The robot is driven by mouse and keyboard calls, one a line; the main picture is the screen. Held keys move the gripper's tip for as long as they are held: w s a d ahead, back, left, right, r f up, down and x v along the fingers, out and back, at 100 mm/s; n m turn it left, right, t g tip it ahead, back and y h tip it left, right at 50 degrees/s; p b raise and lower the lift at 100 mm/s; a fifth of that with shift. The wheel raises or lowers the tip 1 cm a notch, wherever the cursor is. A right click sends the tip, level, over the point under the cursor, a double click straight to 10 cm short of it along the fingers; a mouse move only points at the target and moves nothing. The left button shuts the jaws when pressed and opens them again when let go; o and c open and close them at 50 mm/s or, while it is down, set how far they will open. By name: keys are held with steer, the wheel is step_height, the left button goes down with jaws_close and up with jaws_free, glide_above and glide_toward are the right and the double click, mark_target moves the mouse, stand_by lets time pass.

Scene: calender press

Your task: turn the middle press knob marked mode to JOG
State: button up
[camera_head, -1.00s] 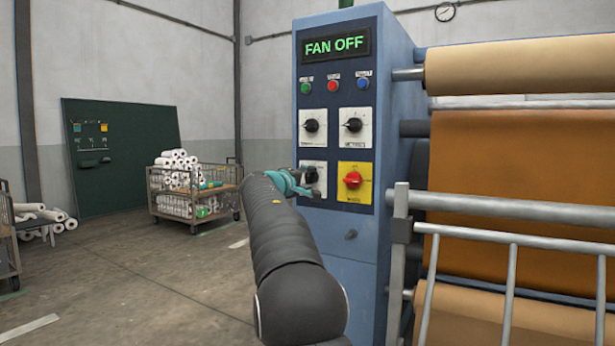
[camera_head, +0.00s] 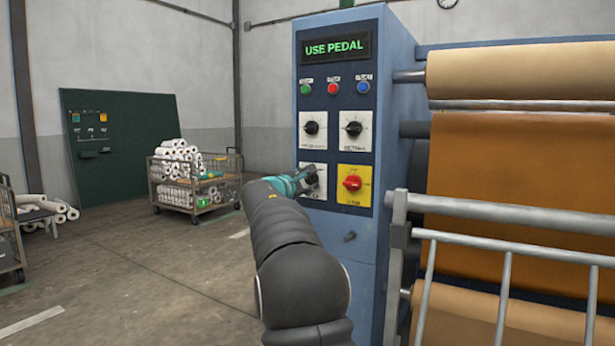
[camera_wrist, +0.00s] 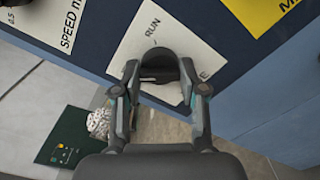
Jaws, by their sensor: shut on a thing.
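The mode knob (camera_wrist: 160,62) is black and round on a white plate (camera_wrist: 205,52) in the wrist view. RUN and a final letter E can be read on the plate; the rest is covered. My gripper (camera_wrist: 160,72) is shut on this knob, with one finger on each side. In the head view, my gripper (camera_head: 308,180) reaches the lower left knob of the blue press panel and covers most of its plate. The knob's pointer and the JOG mark cannot be made out. The green display (camera_head: 336,46) reads USE PEDAL.
Two black knobs (camera_head: 312,128) sit above, and a red knob on a yellow plate (camera_head: 354,183) is close to the right. Rollers and a grey guard rail (camera_head: 500,211) stand further right. The floor at left is open before a roll cart (camera_head: 195,182).

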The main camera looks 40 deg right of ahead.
steer(key=shift+n+p, duration=0.35)
steer(key=shift+n, duration=0.55)
steer(key=o, duration=1.1)
steer(key=shift+o, duration=0.2)
steer(key=shift+a, duration=0.1)
steer(key=v, duration=1.2)
